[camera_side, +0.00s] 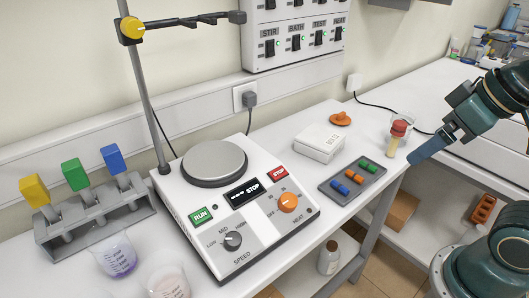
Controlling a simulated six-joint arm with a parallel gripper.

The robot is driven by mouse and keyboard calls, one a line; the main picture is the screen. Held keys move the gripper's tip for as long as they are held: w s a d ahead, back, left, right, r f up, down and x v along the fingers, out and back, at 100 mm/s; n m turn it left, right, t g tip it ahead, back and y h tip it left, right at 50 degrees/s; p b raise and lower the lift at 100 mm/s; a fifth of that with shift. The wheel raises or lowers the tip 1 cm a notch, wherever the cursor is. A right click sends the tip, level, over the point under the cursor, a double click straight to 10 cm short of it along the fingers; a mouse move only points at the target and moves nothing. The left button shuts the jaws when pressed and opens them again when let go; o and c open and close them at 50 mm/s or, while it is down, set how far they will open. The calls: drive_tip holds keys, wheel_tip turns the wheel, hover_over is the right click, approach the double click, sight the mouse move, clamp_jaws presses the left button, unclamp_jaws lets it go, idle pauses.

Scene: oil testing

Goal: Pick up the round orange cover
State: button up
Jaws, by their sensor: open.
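The round orange cover (340,119) lies on the white table, behind the white box and near the table's back. It is a small disc with a raised knob on top. My gripper (424,150) is at the right, over the table's right edge, with its blue fingers pointing down and left. It is open, apart from the cover and to its right. Nothing shows between the fingers.
A white box (320,143) and a grey tray (342,193) with coloured pieces are in front. A hotplate (200,215) with an orange dial stands left.

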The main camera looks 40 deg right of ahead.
drive_tip(key=shift+w+r, duration=0.1)
drive_tip(key=w+d+r+m+g, duration=0.1)
drive_tip(key=w+d+r+m, duration=0.15)
drive_tip(key=w, duration=0.35)
drive_tip(key=w+d+r+m, duration=0.1)
drive_tip(key=w+r+m, duration=0.1)
drive_tip(key=w+r, duration=0.3)
drive_tip(key=m+g, duration=0.5)
drive_tip(key=m, duration=0.8)
hover_over(342, 113)
wheel_tip(342, 113, down, 15)
drive_tip(key=shift+w+d, duration=0.15)
drive_tip(key=shift+f, duration=4.3)
drive_tip(key=shift+f, duration=0.1)
